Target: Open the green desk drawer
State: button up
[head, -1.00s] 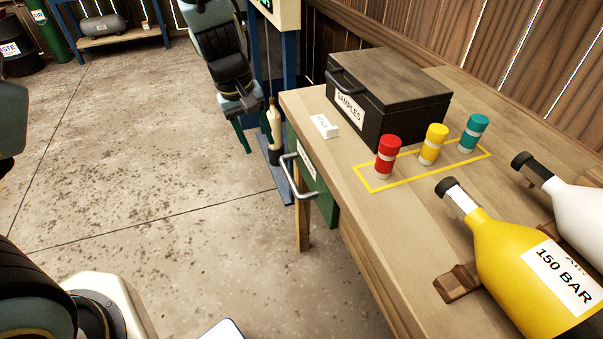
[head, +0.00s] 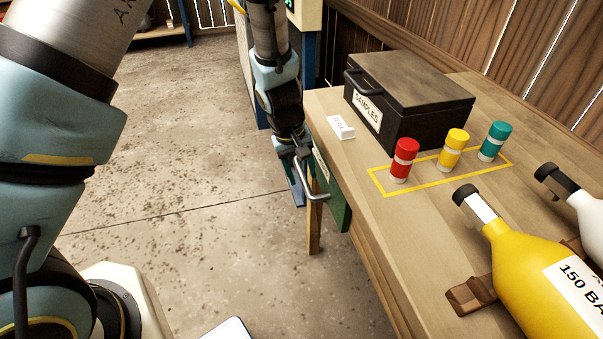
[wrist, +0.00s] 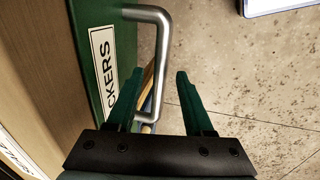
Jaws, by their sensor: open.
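The green desk drawer (head: 335,202) is under the left edge of the wooden desk, its front facing the open floor. Its front fills the left of the wrist view (wrist: 112,60) and bears a white label ending in "CKERS". A grey metal bar handle (head: 318,188) stands out from the front; it also shows in the wrist view (wrist: 160,60). My gripper (wrist: 159,74) is open, with one finger on each side of the handle bar in that picture. Contact cannot be told. In the head view my gripper (head: 304,166) is at the handle, its fingers partly hidden.
The floor (head: 200,230) left of the drawer is clear.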

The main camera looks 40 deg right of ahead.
jog(key=shift+f, duration=0.1)
jog(key=shift+c, duration=0.3)
grip_shut()
dwell(1.1)
